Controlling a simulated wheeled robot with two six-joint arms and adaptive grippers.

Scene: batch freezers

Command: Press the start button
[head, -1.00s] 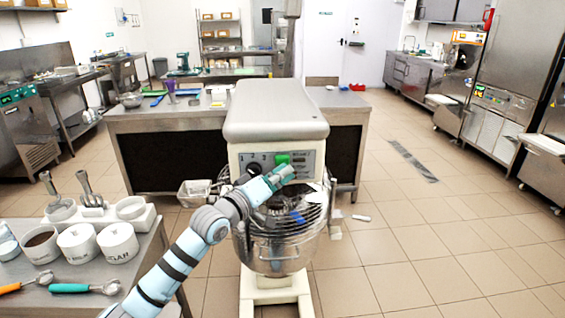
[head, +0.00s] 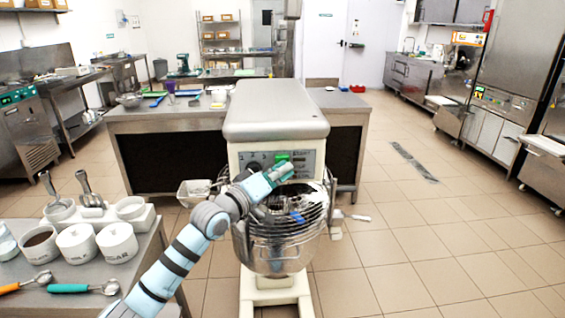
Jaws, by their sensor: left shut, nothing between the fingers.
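The large mixer (head: 275,110) stands in the middle, with a control panel on its front. A green button (head: 283,158) shows at the upper middle of the panel, and a dark round knob (head: 254,160) is left of it. My left gripper (head: 287,170) is shut and empty. Its tip is in front of the panel, just below the green button in the picture. I cannot tell whether it touches the panel. The gripper and arm hide the lower part of the panel. My right gripper is not in view.
The mixer's steel bowl (head: 275,250) and wire guard (head: 310,215) sit below the panel, close to my arm. A table (head: 70,295) with white containers and scoops is at the left. A steel counter (head: 150,122) stands behind the mixer. The floor at right is clear.

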